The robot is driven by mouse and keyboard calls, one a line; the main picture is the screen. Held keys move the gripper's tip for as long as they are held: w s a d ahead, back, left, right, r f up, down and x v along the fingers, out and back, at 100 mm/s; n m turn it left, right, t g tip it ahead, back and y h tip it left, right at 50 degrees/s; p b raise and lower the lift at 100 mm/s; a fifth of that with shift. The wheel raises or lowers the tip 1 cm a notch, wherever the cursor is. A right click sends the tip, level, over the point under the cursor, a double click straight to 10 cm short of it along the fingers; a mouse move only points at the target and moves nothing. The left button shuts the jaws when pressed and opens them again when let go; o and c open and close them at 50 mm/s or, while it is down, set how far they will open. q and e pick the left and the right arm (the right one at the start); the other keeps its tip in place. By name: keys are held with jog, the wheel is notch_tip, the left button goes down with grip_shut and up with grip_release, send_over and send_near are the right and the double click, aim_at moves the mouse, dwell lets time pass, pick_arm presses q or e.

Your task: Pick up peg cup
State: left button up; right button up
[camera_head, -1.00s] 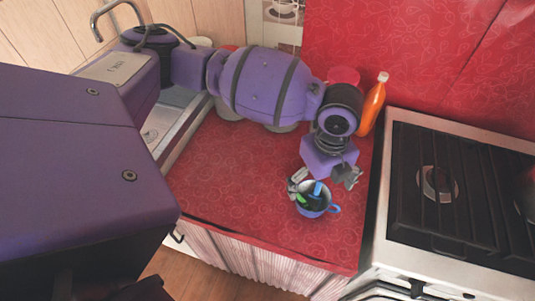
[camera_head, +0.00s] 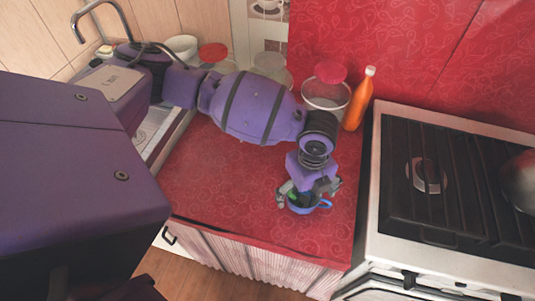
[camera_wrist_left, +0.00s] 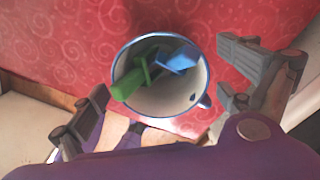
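The peg cup (camera_head: 304,208) is a blue cup with a light inside and a handle, standing on the red counter near its front edge. In the left wrist view the cup (camera_wrist_left: 181,98) holds a green peg (camera_wrist_left: 135,77) and a blue peg (camera_wrist_left: 180,58). My left gripper (camera_head: 308,193) is just above the cup, pointing down, and hides part of it. In the left wrist view its fingers (camera_wrist_left: 166,112) are spread wide, one on each side of the cup, with gaps between. My right gripper is not in view.
The red counter (camera_head: 220,170) is clear left of the cup. An orange bottle (camera_head: 358,103) and a red-lidded clear jar (camera_head: 326,96) stand behind. A stove (camera_head: 440,180) is at right, a sink (camera_head: 152,130) at left.

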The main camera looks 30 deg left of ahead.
pick_arm(q)
jog(key=shift+w, duration=0.1)
jog(key=c, duration=1.3)
jog(key=shift+r, duration=0.1)
jog(key=shift+c, duration=0.2)
